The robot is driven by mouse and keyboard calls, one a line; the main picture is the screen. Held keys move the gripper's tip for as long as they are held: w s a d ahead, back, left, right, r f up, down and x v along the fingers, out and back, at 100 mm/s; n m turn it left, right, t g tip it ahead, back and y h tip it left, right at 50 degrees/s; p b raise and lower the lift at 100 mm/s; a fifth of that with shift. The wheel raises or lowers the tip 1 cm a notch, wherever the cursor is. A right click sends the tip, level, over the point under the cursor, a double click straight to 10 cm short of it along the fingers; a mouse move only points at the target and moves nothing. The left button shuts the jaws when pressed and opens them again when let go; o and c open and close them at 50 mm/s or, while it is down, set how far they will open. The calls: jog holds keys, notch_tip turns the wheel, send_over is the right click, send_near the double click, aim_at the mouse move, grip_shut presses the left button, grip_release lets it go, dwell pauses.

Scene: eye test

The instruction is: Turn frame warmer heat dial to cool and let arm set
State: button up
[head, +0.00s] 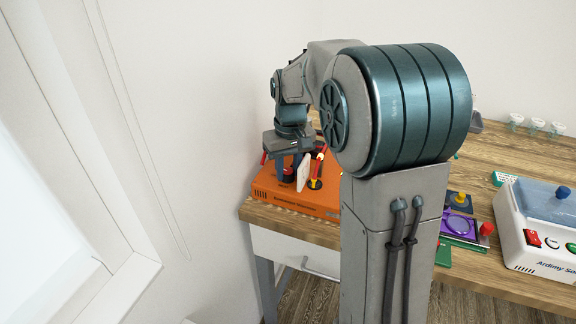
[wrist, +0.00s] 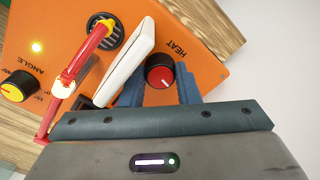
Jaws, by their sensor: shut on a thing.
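The orange frame warmer (head: 290,200) sits at the table's left end; its top also shows in the wrist view (wrist: 212,65). Its red heat dial (wrist: 160,74) on a black base is beside the printed word HEAT. My gripper (wrist: 160,84) is shut on this dial, with one blue-grey finger on each side. In the head view my gripper (head: 288,168) reaches down onto the warmer. A red arm (wrist: 92,45) with a pale yellow, bright stretch passes by a round black vent (wrist: 104,34). The dial's exact setting is too small to read.
A white upright plate (wrist: 126,62) stands close beside my left finger in the wrist view. A white machine (head: 530,235) stands at the table's right. The wall is close on the left.

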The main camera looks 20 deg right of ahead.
aim_at(290, 171)
jog(key=shift+n, duration=1)
jog(key=o, duration=1)
jog(key=shift+r, duration=0.1)
jog(key=r, duration=0.7)
jog(key=r+p, duration=0.1)
jog(key=r, duration=0.5)
jog(key=shift+w+d+r, duration=0.1)
jog(key=shift+d+r, duration=0.1)
jog(key=shift+r, duration=0.15)
